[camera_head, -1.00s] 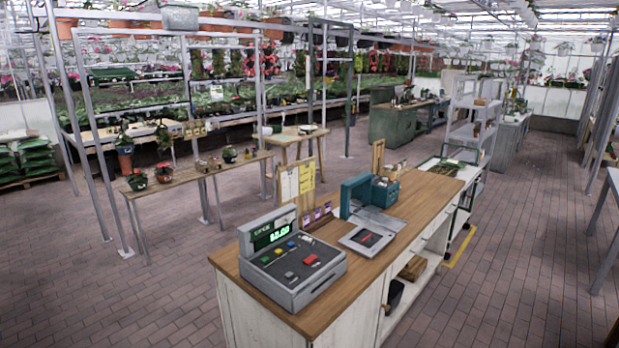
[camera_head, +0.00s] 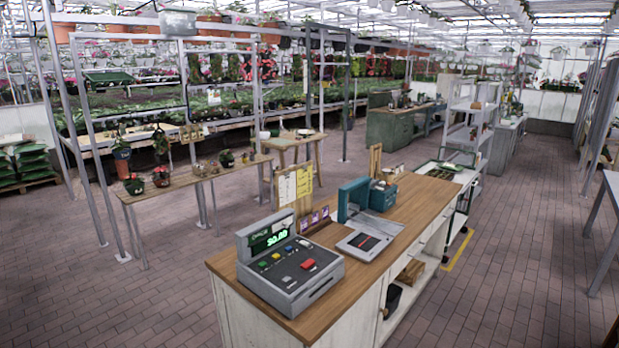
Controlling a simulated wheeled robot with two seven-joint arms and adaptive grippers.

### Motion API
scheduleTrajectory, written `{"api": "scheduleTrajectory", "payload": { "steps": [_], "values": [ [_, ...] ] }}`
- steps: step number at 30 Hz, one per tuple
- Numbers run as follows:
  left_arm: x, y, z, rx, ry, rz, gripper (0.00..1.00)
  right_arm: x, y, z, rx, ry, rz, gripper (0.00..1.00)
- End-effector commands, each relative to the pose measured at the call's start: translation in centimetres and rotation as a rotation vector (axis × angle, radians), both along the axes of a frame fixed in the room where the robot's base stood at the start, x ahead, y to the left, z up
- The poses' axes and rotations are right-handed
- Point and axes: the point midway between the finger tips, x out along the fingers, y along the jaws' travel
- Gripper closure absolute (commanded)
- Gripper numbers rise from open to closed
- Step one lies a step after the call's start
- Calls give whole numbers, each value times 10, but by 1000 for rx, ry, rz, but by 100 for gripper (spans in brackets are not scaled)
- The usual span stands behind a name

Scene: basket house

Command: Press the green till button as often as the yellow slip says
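A grey till (camera_head: 325,270) stands on the near end of the wooden counter (camera_head: 310,322). Its screen (camera_head: 271,238) shows bright green digits that look like zeros. A yellow slip (camera_head: 304,181) is on an upright board behind the till, beside a paler sheet (camera_head: 287,188). The writing on the slip is too small to read. Neither of my grippers is in view.
A flat grey device (camera_head: 364,242) and a teal box (camera_head: 383,196) sit farther along the counter. A plant bench (camera_head: 180,184) stands to the left. Brick floor (camera_head: 510,240) is open to the right, with a grey table (camera_head: 612,180) at the right edge.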

Motion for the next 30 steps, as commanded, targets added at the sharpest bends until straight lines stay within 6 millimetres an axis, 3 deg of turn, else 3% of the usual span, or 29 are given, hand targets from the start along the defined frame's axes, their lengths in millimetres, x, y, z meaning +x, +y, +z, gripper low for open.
{"api": "scheduleTrajectory", "payload": {
  "steps": [9, 30],
  "values": [
    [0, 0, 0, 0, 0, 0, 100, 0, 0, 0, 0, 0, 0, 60],
    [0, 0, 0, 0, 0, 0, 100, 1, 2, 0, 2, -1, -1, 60]
  ]
}}
